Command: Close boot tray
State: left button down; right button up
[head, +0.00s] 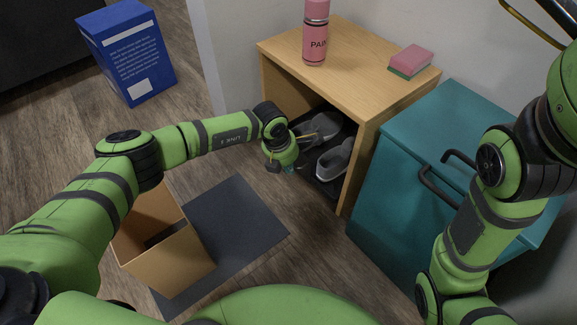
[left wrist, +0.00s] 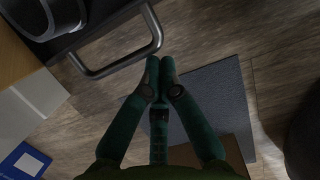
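The boot tray (head: 327,187) is a dark tray in the lower opening of the wooden cabinet, with grey and black shoes (head: 335,158) on it. In the left wrist view, a dark tray edge (left wrist: 92,31) shows at the top with a grey bar handle (left wrist: 116,65) standing out from it. My left gripper (head: 288,168) is in front of the cabinet opening. Its fingertips (left wrist: 160,62) are together, close to the handle's outer corner; I cannot tell whether they touch it. Nothing shows between them. My right arm is at the right; its gripper is out of view.
An open cardboard box (head: 175,262) stands on a grey mat (head: 240,215). A blue box (head: 128,55) stands at the back left.

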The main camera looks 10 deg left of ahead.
pick_arm(q)
jog(key=v, duration=1.2)
